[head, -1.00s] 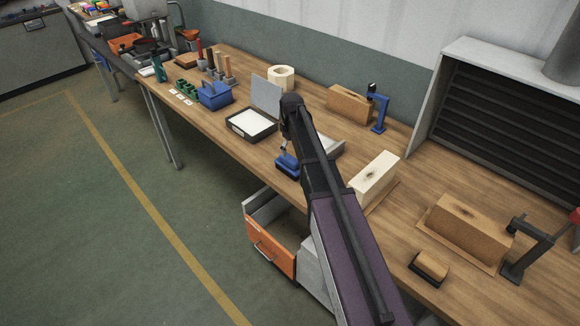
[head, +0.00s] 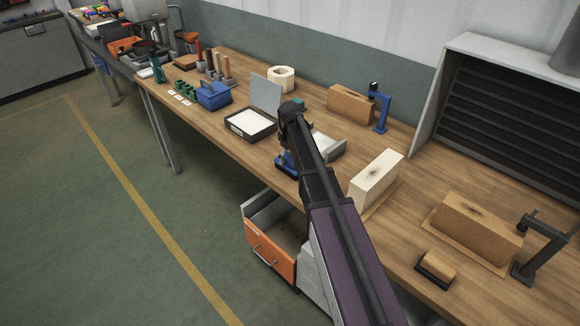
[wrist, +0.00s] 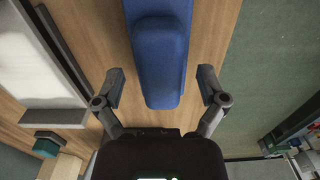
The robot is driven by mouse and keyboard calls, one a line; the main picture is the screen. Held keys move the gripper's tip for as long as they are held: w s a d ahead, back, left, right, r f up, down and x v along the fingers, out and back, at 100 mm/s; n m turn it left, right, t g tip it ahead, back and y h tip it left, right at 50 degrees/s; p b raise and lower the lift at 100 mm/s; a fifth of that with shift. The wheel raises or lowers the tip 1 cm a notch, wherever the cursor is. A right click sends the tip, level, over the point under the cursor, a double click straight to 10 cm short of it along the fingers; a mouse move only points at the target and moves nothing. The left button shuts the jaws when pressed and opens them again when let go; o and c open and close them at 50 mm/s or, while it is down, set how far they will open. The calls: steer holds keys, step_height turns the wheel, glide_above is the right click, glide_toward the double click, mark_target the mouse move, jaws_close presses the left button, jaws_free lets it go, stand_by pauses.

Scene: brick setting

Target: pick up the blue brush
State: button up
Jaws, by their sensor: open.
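The blue brush (wrist: 162,55) lies on the wooden workbench, lengthwise in the wrist view, with its rounded near end between my fingers. In the head view the brush (head: 284,164) is near the bench's front edge, partly hidden by my arm. My gripper (wrist: 161,85) is open, with one fingertip on each side of the brush's near end. A gap shows between each finger and the brush, so it is not gripped. The height of the fingertips over the bench is hard to judge.
A black-framed tray (head: 250,136) with a white inside lies left of the brush. A grey tray (head: 329,146) is close on its right. A pale block (head: 375,177) stands farther right. An orange-fronted drawer (head: 270,257) hangs open below the bench edge.

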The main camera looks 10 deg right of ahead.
mark_target(290, 156)
steer(key=shift+c, duration=0.2)
jaws_close()
stand_by(0.3)
steer(key=shift+r, duration=0.15)
step_height(290, 156, up, 3)
steer(key=p, duration=0.3)
steer(key=shift+r, duration=0.1)
steer(key=s+a+r+p, duration=0.1)
steer(key=s+p, duration=0.1)
steer(key=s, duration=1.4)
steer(key=shift+r, duration=0.3)
steer(key=c, duration=0.7)
jaws_free()
steer(key=shift+c, duration=0.2)
steer(key=c, duration=0.3)
